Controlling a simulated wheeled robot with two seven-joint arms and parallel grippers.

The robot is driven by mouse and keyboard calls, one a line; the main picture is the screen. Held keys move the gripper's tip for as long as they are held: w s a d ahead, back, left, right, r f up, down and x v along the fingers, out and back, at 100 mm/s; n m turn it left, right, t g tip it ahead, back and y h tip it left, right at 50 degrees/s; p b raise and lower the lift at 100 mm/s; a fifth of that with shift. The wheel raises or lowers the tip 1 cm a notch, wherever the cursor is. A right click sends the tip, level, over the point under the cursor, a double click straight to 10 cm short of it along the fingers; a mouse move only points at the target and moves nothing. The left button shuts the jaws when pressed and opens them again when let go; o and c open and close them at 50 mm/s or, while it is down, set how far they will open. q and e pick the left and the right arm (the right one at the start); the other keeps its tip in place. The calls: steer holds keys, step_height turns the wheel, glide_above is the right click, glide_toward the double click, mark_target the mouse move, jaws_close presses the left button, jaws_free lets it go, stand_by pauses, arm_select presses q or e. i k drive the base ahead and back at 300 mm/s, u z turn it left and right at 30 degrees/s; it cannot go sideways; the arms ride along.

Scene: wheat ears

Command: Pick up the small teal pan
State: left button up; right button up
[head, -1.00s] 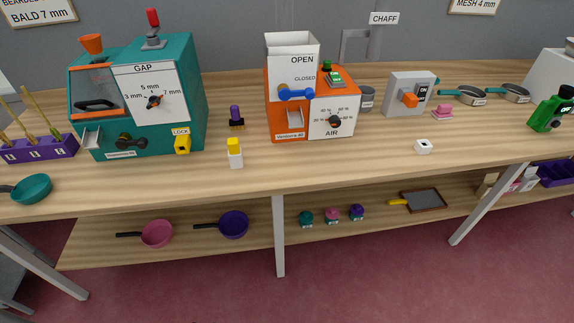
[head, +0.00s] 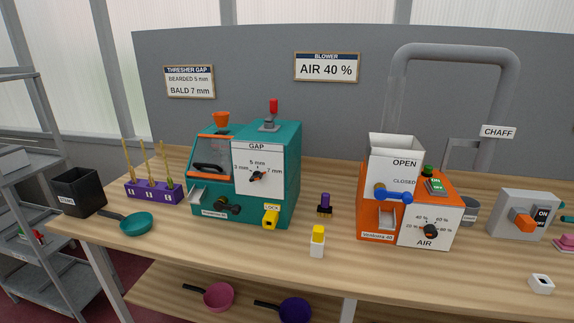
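The small teal pan (head: 136,223) lies on the wooden table top near its left front edge. Its dark handle points left, toward a black bin. It stands in front of the purple rack and left of the teal thresher. Nothing covers it. Neither of my grippers shows in the head view.
A black bin (head: 79,192) and a purple rack (head: 153,190) with wheat ears stand near the pan. The teal thresher (head: 268,172) and orange blower (head: 378,215) stand further right. A pink pan (head: 218,297) and a purple pan (head: 295,311) lie on the lower shelf. A grey shelving unit (head: 30,190) stands left.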

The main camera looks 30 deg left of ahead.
mark_target(138, 224)
steer(key=u, duration=2.15)
steer(key=k, duration=0.5)
steer(key=u, duration=0.9)
steer(key=i, duration=1.25)
